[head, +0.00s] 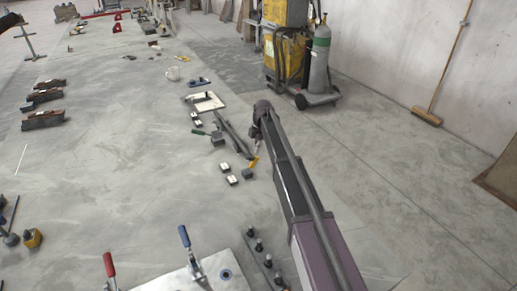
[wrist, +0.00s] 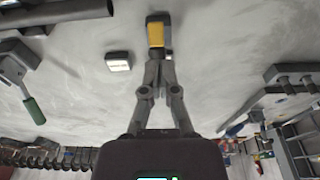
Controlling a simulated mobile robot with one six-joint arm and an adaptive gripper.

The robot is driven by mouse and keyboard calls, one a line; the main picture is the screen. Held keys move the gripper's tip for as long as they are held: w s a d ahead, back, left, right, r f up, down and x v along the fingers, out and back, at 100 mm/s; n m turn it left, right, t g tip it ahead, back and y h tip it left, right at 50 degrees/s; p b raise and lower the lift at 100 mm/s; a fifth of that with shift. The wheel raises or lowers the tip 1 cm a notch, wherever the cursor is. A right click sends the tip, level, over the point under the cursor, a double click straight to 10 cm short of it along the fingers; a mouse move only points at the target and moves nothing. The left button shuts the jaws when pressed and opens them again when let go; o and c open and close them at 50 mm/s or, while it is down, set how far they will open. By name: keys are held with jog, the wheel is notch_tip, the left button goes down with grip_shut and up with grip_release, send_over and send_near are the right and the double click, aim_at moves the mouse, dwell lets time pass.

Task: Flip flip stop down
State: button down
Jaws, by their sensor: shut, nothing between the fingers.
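A small yellow piece on a dark block, which looks like the flip stop (head: 253,162), is on the grey surface just below my gripper (head: 257,148) in the head view. In the head view the yellow piece looks tilted up. In the wrist view the yellow piece (wrist: 156,34) is straight ahead of my shut, empty gripper (wrist: 159,62), with the dark block beyond it. The fingertips are at or very near its closer end. I cannot tell whether they touch it. The fingers hide part of that end.
A dark bar (head: 234,135) and a green-handled tool (head: 198,132) lie close by. Small white-topped blocks (head: 232,180) sit to the left. Toggle clamps with red (head: 109,264) and blue (head: 184,236) handles stand at the front. A gas cylinder (head: 320,58) stands behind.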

aim_at(257, 157)
notch_tip(257, 157, up, 8)
jog(key=p, duration=0.8)
jog(key=shift+d+r, duration=0.15)
jog(key=shift+r, duration=0.1)
jog(key=shift+w, duration=0.1)
jog(key=c, duration=0.9)
grip_release()
jog(key=o, duration=0.4)
jog(key=shift+s+d, duration=0.25)
jog(key=shift+s, duration=0.05)
jog(key=shift+c, duration=0.2)
jog(key=s+d+m, duration=0.6)
jog(key=s+m, duration=0.2)
jog(key=s, duration=0.4)
jog(key=s+d+m+h, duration=0.1)
jog(key=s+d+m, duration=0.6)
jog(key=s, duration=0.4)
jog(key=s+d+m+t, duration=0.1)
jog(key=s+d+m, duration=0.6)
jog(key=s, duration=0.5)
jog(key=shift+s+f+m+h, duration=0.15)
jog(key=shift+s+m+h, duration=0.2)
jog(key=shift+m, duration=0.55)
